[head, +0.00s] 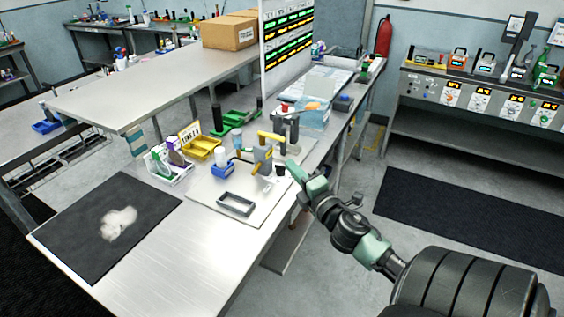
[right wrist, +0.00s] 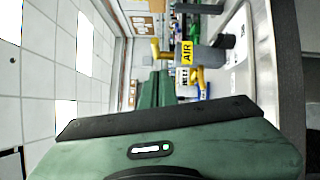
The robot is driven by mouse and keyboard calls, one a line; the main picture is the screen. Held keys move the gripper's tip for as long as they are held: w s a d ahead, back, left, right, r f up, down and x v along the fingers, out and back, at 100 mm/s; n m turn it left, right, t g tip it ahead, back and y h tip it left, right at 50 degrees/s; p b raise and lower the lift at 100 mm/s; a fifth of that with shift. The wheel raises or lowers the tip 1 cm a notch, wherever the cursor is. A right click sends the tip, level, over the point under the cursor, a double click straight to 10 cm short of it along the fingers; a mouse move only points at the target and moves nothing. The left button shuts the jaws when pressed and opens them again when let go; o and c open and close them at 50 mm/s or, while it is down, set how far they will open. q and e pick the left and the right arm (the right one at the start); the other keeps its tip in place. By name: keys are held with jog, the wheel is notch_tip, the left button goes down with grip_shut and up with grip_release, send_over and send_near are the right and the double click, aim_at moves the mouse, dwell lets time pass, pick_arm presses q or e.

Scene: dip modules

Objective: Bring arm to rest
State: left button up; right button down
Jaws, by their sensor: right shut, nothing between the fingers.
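My right arm comes in from the lower right of the head view. My right gripper (head: 296,168) is shut and empty. It is held in the air by the right edge of the workbench (head: 214,262), near the yellow-handled grey device there. In the right wrist view the green fingers of the right gripper (right wrist: 153,90) lie together beyond the green gripper body, with nothing visible between them. My left arm and left gripper are not in view.
The grey device (head: 263,154) labelled AIR stands on a pale mat with a grey rectangular frame (head: 235,204). Yellow (head: 200,145) and white bins stand to the left. A black mat (head: 80,235) with a pale patch lies front left. Floor is open right of the bench.

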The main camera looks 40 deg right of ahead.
jog(key=shift+s+d+f, duration=0.1)
jog(key=shift+s+d, duration=0.05)
jog(key=shift+s, duration=0.65)
